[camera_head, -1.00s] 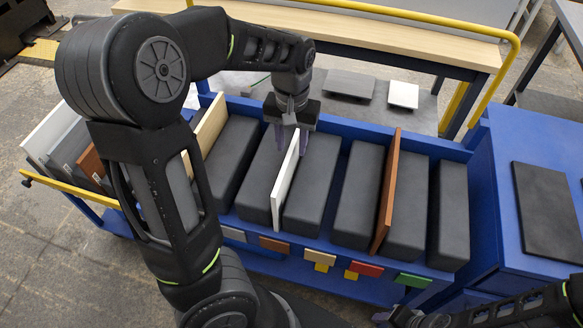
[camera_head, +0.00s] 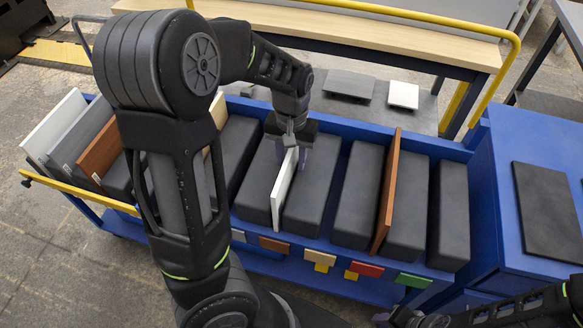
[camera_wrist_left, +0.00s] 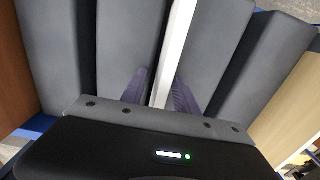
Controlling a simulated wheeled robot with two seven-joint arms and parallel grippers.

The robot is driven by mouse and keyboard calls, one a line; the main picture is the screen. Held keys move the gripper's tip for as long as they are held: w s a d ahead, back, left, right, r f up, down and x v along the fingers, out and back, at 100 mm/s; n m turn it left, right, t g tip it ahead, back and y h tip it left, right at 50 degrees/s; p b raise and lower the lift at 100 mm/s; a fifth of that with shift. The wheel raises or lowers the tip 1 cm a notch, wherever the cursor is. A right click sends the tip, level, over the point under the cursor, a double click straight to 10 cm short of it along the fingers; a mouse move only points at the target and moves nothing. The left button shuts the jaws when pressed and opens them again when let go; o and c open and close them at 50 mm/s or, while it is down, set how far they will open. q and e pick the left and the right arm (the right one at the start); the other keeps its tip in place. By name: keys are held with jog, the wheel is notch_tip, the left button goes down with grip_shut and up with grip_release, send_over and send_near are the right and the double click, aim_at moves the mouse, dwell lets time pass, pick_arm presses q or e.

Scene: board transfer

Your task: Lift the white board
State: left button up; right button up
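A thin white board (camera_head: 284,188) stands on edge in a slot between dark grey blocks in the blue cart. My left gripper (camera_head: 292,152) is at the board's far end, pointing down, with its purple fingers on either side of it. In the left wrist view, the white board (camera_wrist_left: 174,50) runs between the two fingers (camera_wrist_left: 160,88), with a gap visible on the left side. The left gripper looks open around the board. My right arm shows at the bottom right; its gripper is mostly cut off, so its fingers cannot be judged.
A brown board (camera_head: 388,190) stands between blocks to the right. Another white board (camera_head: 54,122) and an orange-brown board (camera_head: 98,150) stand at the far left. The blue cart (camera_head: 350,128) has a yellow rail (camera_head: 515,60) behind it. Dark blocks closely flank the slot.

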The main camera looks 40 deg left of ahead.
pick_arm(q)
jog(key=shift+c, duration=0.6)
grip_shut()
dwell(0.8)
